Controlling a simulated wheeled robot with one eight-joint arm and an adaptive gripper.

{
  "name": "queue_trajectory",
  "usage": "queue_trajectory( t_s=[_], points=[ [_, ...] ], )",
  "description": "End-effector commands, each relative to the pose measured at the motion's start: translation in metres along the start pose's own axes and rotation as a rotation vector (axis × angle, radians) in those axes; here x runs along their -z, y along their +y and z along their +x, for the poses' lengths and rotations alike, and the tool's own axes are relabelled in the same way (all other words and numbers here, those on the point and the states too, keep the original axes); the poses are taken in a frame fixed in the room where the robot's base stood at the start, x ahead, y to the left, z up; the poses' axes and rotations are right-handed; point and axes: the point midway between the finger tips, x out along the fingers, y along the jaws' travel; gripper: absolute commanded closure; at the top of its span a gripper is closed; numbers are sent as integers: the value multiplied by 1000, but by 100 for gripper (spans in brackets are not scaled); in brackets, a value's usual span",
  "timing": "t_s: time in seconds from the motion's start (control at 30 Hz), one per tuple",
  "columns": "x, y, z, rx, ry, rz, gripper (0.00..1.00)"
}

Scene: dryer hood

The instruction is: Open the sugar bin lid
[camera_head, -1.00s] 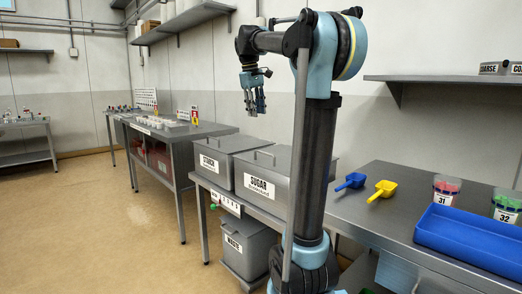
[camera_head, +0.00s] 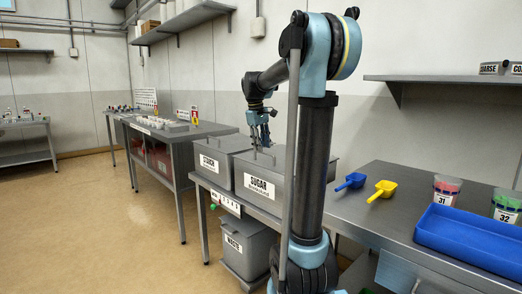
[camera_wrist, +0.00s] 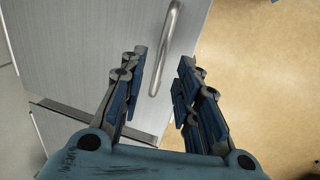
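The sugar bin (camera_head: 263,184) is a grey box with a white SUGAR label, standing on the metal table. Its lid looks closed, with a bar handle on top. My gripper (camera_head: 261,143) is over the lid, its fingers pointing down by the handle. In the wrist view my gripper (camera_wrist: 163,85) is open, with a gap between its two blue fingers. The metal handle (camera_wrist: 166,48) of the grey lid (camera_wrist: 85,45) shows ahead, in line with this gap. I cannot tell whether the fingers touch it.
The starch bin (camera_head: 217,158) stands close on the left of the sugar bin. A blue scoop (camera_head: 351,181), a yellow scoop (camera_head: 382,189) and a blue tray (camera_head: 470,238) lie on the table to the right. A waste bin (camera_head: 246,245) is below.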

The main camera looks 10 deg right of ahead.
Motion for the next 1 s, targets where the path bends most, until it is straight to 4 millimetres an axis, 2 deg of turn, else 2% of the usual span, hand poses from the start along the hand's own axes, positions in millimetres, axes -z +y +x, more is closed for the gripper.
queue_trajectory(
  t_s=[0.2, 0.53, 0.57, 0.67, 0.7, 1.0],
  points=[
    [0, 0, 18, 0, 0, 0, 70],
    [0, 0, 21, 0, 0, 0, 70],
    [0, 0, 20, 0, 0, 0, 75],
    [0, 0, 20, 0, 0, 0, 97],
    [0, 0, 20, 0, 0, 0, 100],
    [0, 0, 18, 8, 1, 1, 100]
  ],
)
